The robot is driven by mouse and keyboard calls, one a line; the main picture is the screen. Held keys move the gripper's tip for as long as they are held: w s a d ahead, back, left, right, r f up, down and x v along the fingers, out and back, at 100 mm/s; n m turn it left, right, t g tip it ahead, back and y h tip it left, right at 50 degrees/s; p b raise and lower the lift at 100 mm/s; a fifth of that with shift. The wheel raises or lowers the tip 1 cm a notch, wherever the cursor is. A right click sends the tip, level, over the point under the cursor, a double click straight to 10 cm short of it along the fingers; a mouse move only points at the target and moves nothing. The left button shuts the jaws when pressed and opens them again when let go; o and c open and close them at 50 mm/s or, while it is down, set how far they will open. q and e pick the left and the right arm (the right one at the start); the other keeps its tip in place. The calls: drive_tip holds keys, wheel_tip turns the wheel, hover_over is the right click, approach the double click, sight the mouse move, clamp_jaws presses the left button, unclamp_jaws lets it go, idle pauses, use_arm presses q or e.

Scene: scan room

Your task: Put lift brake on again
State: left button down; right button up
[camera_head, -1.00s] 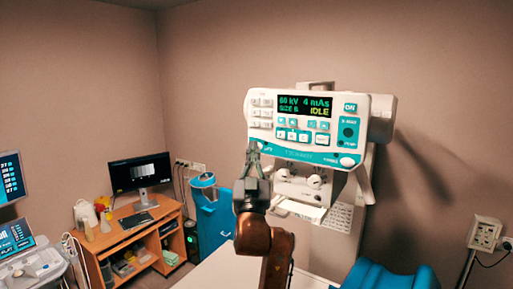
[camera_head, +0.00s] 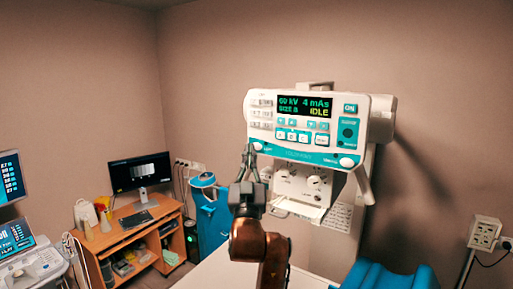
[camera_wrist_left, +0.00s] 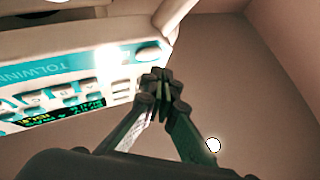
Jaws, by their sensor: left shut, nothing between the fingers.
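The white and teal control panel (camera_head: 300,147) of the X-ray unit faces me; its display reads 60 kV, 4 mAs, IDLE. A white round knob (camera_head: 346,162) sits at its lower right corner. Another pale knob (camera_head: 257,146) is at the lower left, partly behind my fingers. I cannot tell which control is the lift brake. My left gripper (camera_head: 249,155) is shut and empty, upright in front of that lower left corner. In the left wrist view, the shut fingertips (camera_wrist_left: 160,78) are beside the panel edge, near a white knob (camera_wrist_left: 148,54); contact is unclear. My right gripper is not in view.
A grey handle (camera_head: 363,186) hangs from the panel's right side. Lower dials (camera_head: 311,182) and a white tray (camera_head: 295,208) are under the panel. A blue padded piece (camera_head: 390,277) is at the lower right. A desk (camera_head: 130,236) with a monitor stands at the left.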

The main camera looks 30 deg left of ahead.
use_arm(q)
drive_tip(key=shift+s+a+p, duration=0.2)
drive_tip(key=shift+s+p, duration=0.25)
drive_tip(key=shift+s, duration=1.9)
